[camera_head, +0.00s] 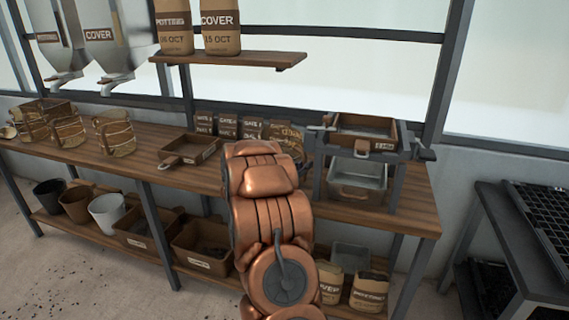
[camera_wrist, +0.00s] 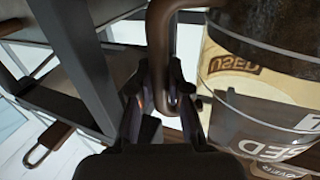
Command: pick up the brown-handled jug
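The jug (camera_wrist: 262,115) is clear-walled with dark contents and a printed cream label, and fills the right of the wrist view. Its brown handle (camera_wrist: 160,42) curves down between the two dark fingers of my gripper (camera_wrist: 164,82). The fingers are drawn close together on either side of the handle and look shut on it. In the head view, part of the jug (camera_head: 291,137) shows on the bench behind my copper arm. My gripper is hidden there by the arm.
Beside the jug, a grey frame (camera_head: 397,172) holds a brown tray (camera_head: 348,122) above a grey bin (camera_head: 357,172). Several seed packets (camera_head: 228,125) stand behind. A brown pan (camera_head: 188,151) and brown-handled containers (camera_head: 115,134) are to the left on the wooden bench (camera_head: 155,181). A shelf (camera_head: 240,60) hangs above.

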